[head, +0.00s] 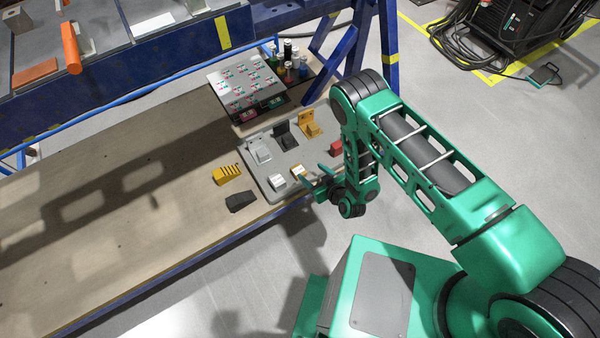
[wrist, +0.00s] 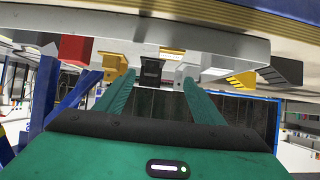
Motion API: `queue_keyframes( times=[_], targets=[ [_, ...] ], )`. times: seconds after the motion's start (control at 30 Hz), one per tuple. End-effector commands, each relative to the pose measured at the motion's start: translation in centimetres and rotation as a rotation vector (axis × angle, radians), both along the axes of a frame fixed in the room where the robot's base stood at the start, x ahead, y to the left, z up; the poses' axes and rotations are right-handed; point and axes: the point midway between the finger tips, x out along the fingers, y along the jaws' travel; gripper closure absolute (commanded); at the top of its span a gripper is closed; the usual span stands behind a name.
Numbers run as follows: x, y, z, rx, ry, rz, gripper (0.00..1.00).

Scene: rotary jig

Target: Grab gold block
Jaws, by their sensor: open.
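Several pieces could pass as the gold block. A gold bracket-shaped block (head: 308,125) stands at the back of the grey plate (head: 262,177); it also shows in the wrist view (wrist: 112,63). A small white-and-gold block (head: 298,170) sits near the plate's front edge and shows in the wrist view (wrist: 172,53). A yellow slotted block (head: 228,175) lies on the table left of the plate. My gripper (head: 313,179) is open and empty, beside the plate's front edge, close to the small white-and-gold block. In the wrist view the fingers (wrist: 157,79) point toward the plate, spread apart.
A red block (head: 336,147), a black block (head: 286,137), a grey block (head: 259,151) and a white block (head: 277,181) also stand on the plate. A dark block (head: 240,200) lies on the table. A panel (head: 247,88) and bottles stand behind. The table's left is clear.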

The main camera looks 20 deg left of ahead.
Motion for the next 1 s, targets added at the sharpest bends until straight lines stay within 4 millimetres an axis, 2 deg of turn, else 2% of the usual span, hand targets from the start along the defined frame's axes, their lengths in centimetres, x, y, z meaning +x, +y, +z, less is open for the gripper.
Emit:
queue_keyframes(
  times=[0.03,0.1,0.23,0.5,0.83,1.0],
  targets=[
    [-1.0,-0.1,-0.9,0.004,-0.005,0.004,0.38],
    [-1.7,-0.2,-1.5,0.011,-0.013,0.004,0.38],
    [-2.0,0.0,-2.2,0.020,-0.020,0.001,0.38],
    [0.1,2.4,-3.9,0.022,-0.022,0.001,0.38],
    [1.4,4.1,-5.2,0.020,-0.020,0.001,0.38],
    [2.5,5.8,-6.6,0.021,-0.022,0.001,0.38]
  ],
)
